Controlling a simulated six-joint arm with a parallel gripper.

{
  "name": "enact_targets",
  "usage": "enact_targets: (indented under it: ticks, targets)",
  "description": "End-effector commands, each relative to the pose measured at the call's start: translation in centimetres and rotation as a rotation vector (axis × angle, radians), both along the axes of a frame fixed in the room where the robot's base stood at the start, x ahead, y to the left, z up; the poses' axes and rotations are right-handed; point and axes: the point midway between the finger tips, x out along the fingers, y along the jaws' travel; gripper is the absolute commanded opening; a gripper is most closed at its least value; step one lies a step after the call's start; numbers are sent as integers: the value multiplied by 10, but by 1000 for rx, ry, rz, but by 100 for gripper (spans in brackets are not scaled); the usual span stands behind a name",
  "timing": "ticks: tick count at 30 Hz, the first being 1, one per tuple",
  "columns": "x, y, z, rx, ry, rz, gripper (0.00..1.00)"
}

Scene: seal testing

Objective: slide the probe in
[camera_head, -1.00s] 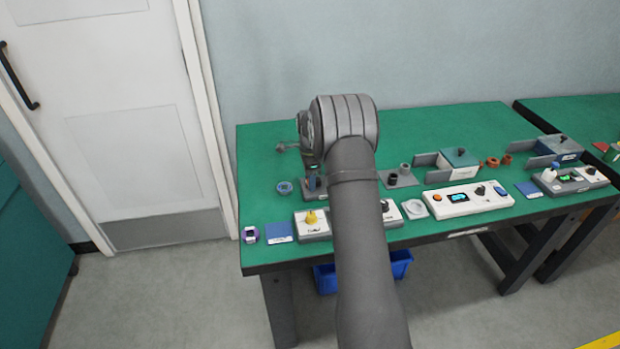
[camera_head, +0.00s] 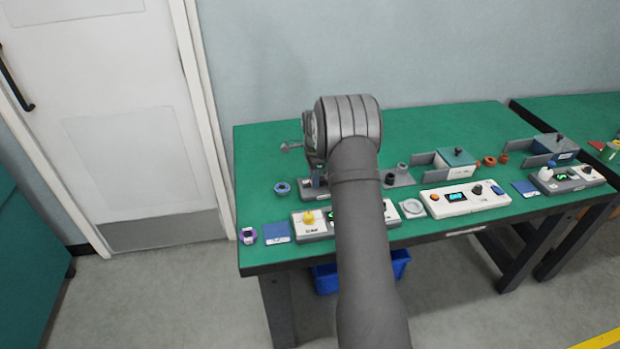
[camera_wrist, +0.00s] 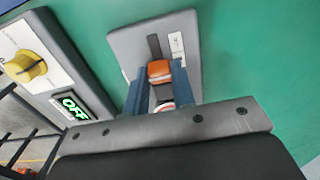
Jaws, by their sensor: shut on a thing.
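In the wrist view my gripper (camera_wrist: 158,88) has its two blue fingers shut on an orange-topped piece (camera_wrist: 159,70), which I take to be the probe. A red and white part shows below it, between the fingers. The probe is over a grey block (camera_wrist: 127,45) with a dark strip or slot (camera_wrist: 154,46) and a small white label. I cannot tell whether the probe is inside the block or just above it. In the head view the grey block (camera_head: 309,192) shows partly beneath my wrist, and my arm hides the fingers and the probe.
A box with a yellow knob (camera_wrist: 24,67) and a green "OFF" display (camera_wrist: 74,105) stands beside the block. A blue ring (camera_head: 282,188) lies to its left. A white console (camera_head: 465,199) and a lidded box (camera_head: 455,160) stand to the right. The back left of the green table is clear.

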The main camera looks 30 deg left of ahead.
Motion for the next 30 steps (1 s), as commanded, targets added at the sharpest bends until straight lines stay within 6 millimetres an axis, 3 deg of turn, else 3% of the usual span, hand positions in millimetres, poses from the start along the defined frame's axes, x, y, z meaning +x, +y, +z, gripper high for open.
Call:
enact_targets:
  ticks: [3,4,7,16,20,30]
  targets:
    - [4,-4,0,-4,-6,-2,0]
    - [4,-4,1,-4,-6,-2,25]
    - [4,-4,0,-4,-6,-2,45]
    - [3,-3,1,-3,-4,-1,45]
    - [3,-2,11,-1,-6,-1,45]
    - [3,-2,88,1,-8,-1,45]
